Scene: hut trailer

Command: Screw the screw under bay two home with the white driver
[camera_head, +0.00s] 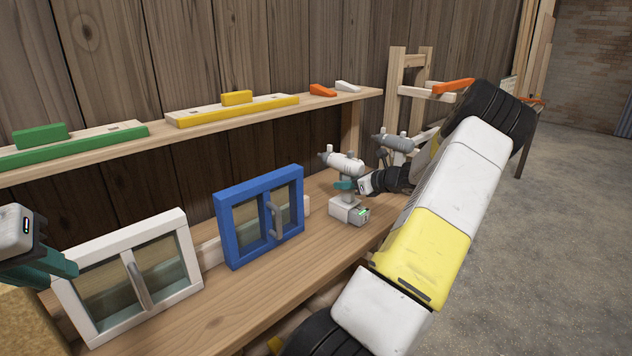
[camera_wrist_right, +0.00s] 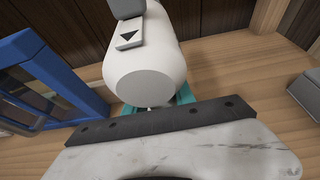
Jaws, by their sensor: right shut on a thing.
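The white driver (camera_head: 345,163) stands upright on the bench, its white battery foot (camera_head: 347,209) down and its nose to the left. My right gripper (camera_head: 346,185) is shut on its grip, with teal fingers around it. In the right wrist view the driver's white rounded body (camera_wrist_right: 145,75) fills the upper middle, between the teal fingers. My left gripper (camera_head: 62,264) is at the left edge, by the white-framed window, apart from the driver; its jaw gap is not clear. I cannot make out a screw or a bay number.
A white-framed window (camera_head: 184,254) and a blue-framed window (camera_head: 229,206) stand on the bench (camera_head: 250,300). A grey driver (camera_head: 393,142) stands behind the white one. The shelf above holds a green block (camera_head: 40,137), a yellow block (camera_head: 237,97) and small orange (camera_head: 322,90) and white wedges (camera_head: 347,86).

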